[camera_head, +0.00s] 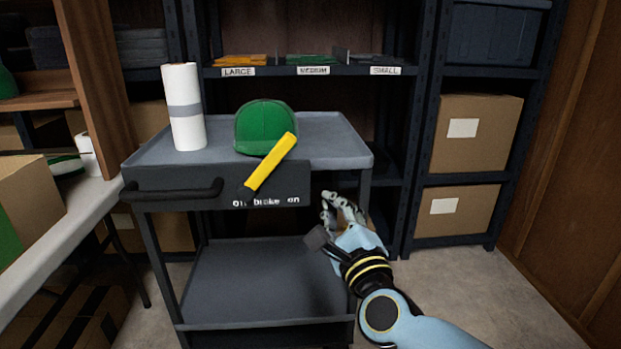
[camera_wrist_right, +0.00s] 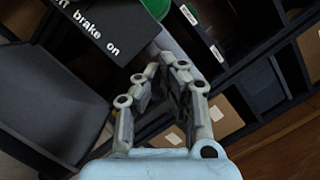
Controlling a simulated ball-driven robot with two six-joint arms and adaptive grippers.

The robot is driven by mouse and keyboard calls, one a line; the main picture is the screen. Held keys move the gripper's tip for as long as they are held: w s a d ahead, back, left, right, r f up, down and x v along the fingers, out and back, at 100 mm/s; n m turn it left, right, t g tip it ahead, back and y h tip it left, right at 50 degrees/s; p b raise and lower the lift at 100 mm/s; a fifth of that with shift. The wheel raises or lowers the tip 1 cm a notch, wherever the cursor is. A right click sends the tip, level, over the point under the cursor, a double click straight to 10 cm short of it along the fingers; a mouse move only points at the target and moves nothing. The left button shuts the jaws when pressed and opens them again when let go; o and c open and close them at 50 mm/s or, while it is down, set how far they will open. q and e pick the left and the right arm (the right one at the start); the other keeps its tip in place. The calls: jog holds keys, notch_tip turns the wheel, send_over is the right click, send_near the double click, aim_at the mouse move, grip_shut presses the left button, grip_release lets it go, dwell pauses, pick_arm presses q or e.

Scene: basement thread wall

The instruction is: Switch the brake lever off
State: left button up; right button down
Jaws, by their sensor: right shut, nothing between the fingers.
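The brake lever (camera_head: 271,163) is a yellow bar on the dark front panel of a grey cart. It slants up and to the right from its pivot, leaning toward the "on" side of the "off brake on" lettering (camera_head: 266,201). That lettering also shows partly in the right wrist view (camera_wrist_right: 92,32), where the lever is not visible. My right gripper (camera_head: 336,197) is shut and empty, to the right of the panel and lower than the lever's tip, apart from it. It also shows in the wrist view (camera_wrist_right: 165,67). My left gripper is not in view.
A green cap (camera_head: 264,126) and a white paper roll (camera_head: 184,107) stand on the cart's top (camera_head: 335,143), close behind the lever. A black handle (camera_head: 172,190) sticks out at the panel's left. Shelves with cardboard boxes (camera_head: 478,132) stand behind. Floor is open at the right.

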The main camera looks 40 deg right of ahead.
send_near(302, 165)
jog(key=w+d, duration=0.1)
jog(key=w, duration=0.1)
jog(key=w+d+r, duration=0.1)
jog(key=w+d, duration=0.1)
jog(key=shift+d, duration=0.2)
jog(key=shift+w+a+r+p, duration=0.3)
jog(key=shift+a+r, duration=0.25)
jog(key=shift+w+a+r+p, duration=0.3)
jog(key=shift+a+r, duration=0.25)
jog(key=shift+r, duration=0.05)
jog(key=shift+w+a+r, duration=0.1)
jog(key=shift+a, duration=0.1)
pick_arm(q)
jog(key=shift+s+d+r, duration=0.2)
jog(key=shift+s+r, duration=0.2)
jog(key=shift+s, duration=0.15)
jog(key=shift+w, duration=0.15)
